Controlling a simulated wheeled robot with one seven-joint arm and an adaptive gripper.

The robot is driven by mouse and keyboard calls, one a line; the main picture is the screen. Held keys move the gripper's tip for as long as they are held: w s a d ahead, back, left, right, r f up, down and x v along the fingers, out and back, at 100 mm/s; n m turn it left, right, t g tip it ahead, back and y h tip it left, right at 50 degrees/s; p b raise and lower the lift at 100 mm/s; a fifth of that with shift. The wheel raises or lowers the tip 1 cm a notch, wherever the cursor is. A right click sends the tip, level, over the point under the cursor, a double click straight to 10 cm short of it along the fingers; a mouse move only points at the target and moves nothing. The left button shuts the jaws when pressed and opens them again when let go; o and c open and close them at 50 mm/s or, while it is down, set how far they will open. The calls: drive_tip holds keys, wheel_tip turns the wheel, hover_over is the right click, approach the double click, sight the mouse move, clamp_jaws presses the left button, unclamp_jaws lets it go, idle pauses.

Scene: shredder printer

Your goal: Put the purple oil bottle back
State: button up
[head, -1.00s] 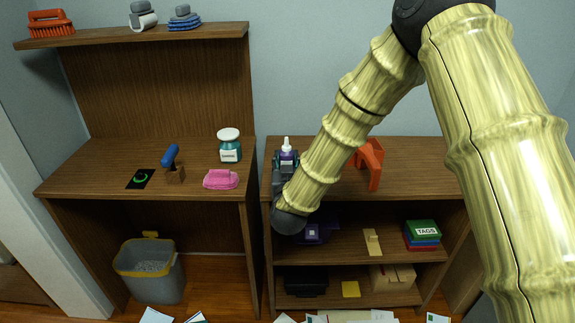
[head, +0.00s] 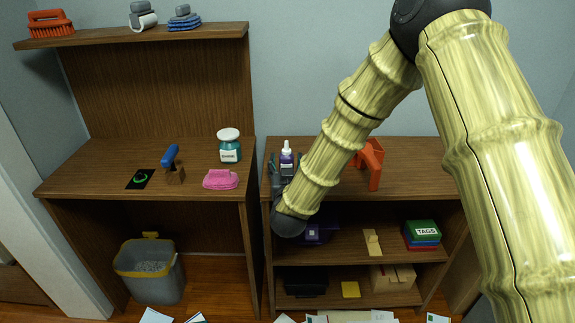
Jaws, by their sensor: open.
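The purple oil bottle (head: 286,160) stands upright on the top of the right shelf unit, near its left end. It has a pale nozzle and a white label. My gripper (head: 286,174) is on the near side of the bottle, with its fingers open to the left and right of it. My arm's wrist hides part of the gripper, and I cannot tell whether a finger touches the bottle.
An orange-red holder (head: 371,165) stands to the right behind my forearm. A purple device (head: 313,233) sits on the shelf below.

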drive_tip(key=s, duration=1.2)
drive_tip(key=shift+d, duration=0.1)
drive_tip(key=s+d+f+g, duration=0.3)
drive_tip(key=s+f, duration=0.1)
drive_tip(key=f, duration=0.5)
drive_tip(key=s+d+f+g, duration=0.3)
drive_tip(key=s+d+f, duration=0.1)
drive_tip(key=f, duration=0.4)
drive_tip(key=s+d+f+g, duration=0.2)
drive_tip(key=s+d+f, duration=0.15)
drive_tip(key=f, duration=0.55)
drive_tip(key=s+d+f+g, duration=0.3)
drive_tip(key=s+d+f, duration=0.1)
drive_tip(key=s, duration=0.5)
drive_tip(key=s+d+f+g, duration=0.3)
drive_tip(key=s+d+f, duration=0.1)
drive_tip(key=s, duration=0.5)
drive_tip(key=s+d+f+g, duration=0.4)
drive_tip(key=s+f, duration=0.2)
drive_tip(key=s, duration=0.4)
drive_tip(key=shift+m, duration=0.3)
